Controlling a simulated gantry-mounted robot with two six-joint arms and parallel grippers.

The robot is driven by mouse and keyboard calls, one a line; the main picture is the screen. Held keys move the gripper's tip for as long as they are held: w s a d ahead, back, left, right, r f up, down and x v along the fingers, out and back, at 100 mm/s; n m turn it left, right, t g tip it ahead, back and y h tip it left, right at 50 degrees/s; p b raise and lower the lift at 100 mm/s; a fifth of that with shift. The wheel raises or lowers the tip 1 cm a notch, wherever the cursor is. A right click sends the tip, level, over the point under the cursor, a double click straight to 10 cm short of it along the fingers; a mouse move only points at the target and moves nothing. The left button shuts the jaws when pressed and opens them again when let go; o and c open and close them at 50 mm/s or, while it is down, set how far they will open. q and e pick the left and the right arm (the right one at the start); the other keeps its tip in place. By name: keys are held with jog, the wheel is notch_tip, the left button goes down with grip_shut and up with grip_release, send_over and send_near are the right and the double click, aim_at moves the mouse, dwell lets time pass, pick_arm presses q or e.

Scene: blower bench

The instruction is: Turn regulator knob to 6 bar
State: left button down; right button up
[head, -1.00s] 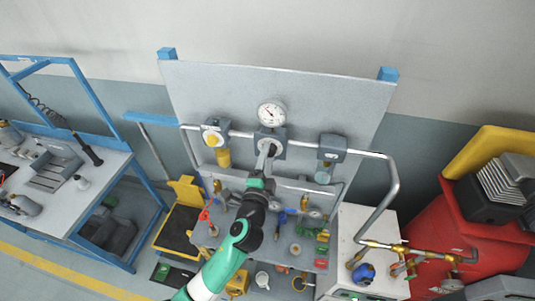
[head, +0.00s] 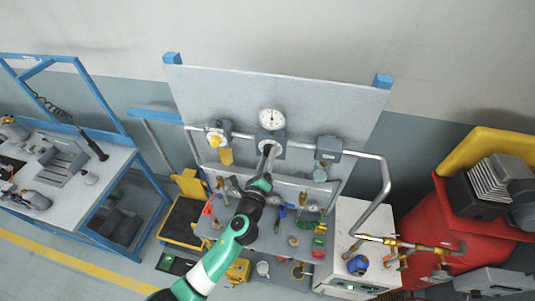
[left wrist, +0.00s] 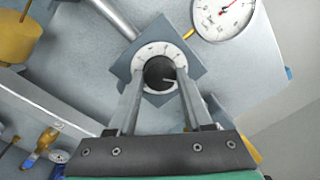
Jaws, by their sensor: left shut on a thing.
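The regulator block (head: 279,137) sits on the pipe in the middle of the upright grey panel. A round white pressure gauge (head: 271,119) stands just above it, its needle pointing about straight up; its numbers are too small to read. My left gripper (head: 268,153) reaches up to the regulator front and hides the knob in the head view. In the left wrist view, the dark round knob (left wrist: 160,71) with a light pointer line sits inside a white scale ring, with my left fingers shut on its two sides. The gauge also shows partly in the left wrist view (left wrist: 222,14). My right gripper is out of view.
A filter with a yellow bowl (head: 226,156) is left of the regulator, and another grey unit (head: 328,147) is right. Below is a bench with several valves and fittings. A red tank (head: 440,225) stands at the right, a workbench (head: 95,210) at the left.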

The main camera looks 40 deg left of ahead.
pick_arm(q)
jog(key=shift+m+p, duration=0.4)
jog(key=shift+m, duration=0.7)
jog(key=shift+c, duration=1.6)
grip_release()
jog(key=v, duration=1.1)
jog(key=shift+s+b, duration=0.3)
jog(key=shift+b, duration=0.15)
